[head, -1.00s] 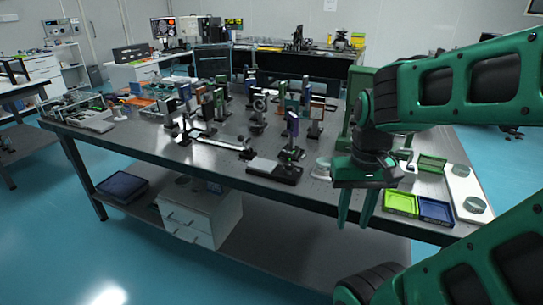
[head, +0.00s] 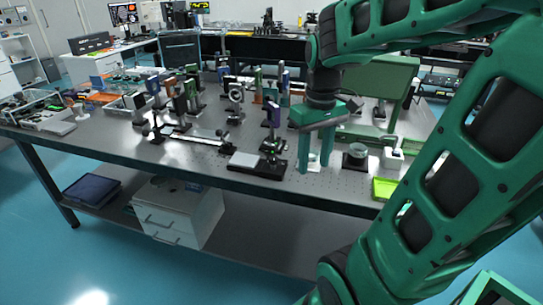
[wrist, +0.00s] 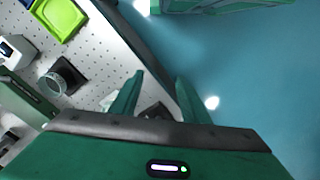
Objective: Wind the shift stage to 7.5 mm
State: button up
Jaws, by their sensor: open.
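My gripper (head: 315,165) is open, pointing down, just right of the stage. A pale object shows between or behind its fingers in the head view. In the wrist view my gripper (wrist: 158,92) has its fingers apart, with a dark part between them. I cannot tell whether the fingers touch anything.
A dark round holder (head: 355,158) and a white device (head: 392,156) stand right of my gripper. A lime tray (head: 384,188) lies at the front edge. A rail (head: 195,138) and several mounts fill the table to the left. Blue floor is open in front.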

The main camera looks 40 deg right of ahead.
aim_at(273, 158)
jog(key=w+r+n, duration=0.2)
jog(key=w+n, duration=0.6)
jog(key=w, duration=0.9)
notch_tip(273, 158, down, 11)
jog(key=shift+w+r, duration=0.1)
jog(key=shift+d, duration=0.1)
jog(key=c, duration=1.1)
